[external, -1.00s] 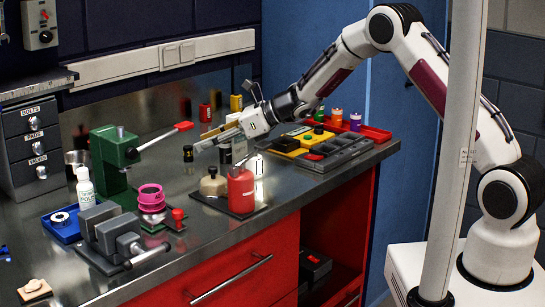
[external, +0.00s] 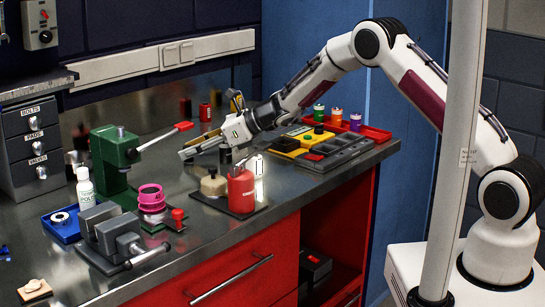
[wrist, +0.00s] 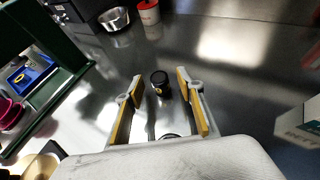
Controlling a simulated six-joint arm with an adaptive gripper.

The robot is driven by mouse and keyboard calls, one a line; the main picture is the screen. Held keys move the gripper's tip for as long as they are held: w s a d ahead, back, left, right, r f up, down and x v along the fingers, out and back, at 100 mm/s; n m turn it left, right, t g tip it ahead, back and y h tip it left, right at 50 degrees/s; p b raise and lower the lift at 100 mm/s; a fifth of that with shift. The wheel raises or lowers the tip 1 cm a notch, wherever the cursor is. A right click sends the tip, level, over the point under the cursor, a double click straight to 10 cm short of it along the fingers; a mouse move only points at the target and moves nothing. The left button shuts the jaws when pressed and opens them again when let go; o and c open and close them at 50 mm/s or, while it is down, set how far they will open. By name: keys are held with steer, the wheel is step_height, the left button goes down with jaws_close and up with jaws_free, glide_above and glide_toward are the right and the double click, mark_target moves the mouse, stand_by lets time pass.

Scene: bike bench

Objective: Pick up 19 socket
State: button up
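A small black socket (wrist: 160,86) with a yellow mark stands on the metal bench in the wrist view; its number is too small to read. My gripper (wrist: 160,78) is open, with one yellow-padded finger on each side of the socket's line. The socket is at or just beyond the fingertips, and I see no contact. In the external view my gripper (external: 187,153) is low over the bench and hides this socket. A second dark round piece (wrist: 168,136) shows partly at the palm's edge in the wrist view.
A green press (external: 115,160) stands left of my gripper. A red can (external: 241,190) and a beige-topped pot (external: 213,184) stand in front. Black and yellow trays (external: 335,152) lie to the right. A metal bowl (wrist: 115,19) and a red-topped cylinder (wrist: 149,12) are beyond the socket.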

steer(key=shift+c, duration=0.5)
jaws_close()
step_height(320, 180, up, 10)
stand_by(0.5)
stand_by(0.4)
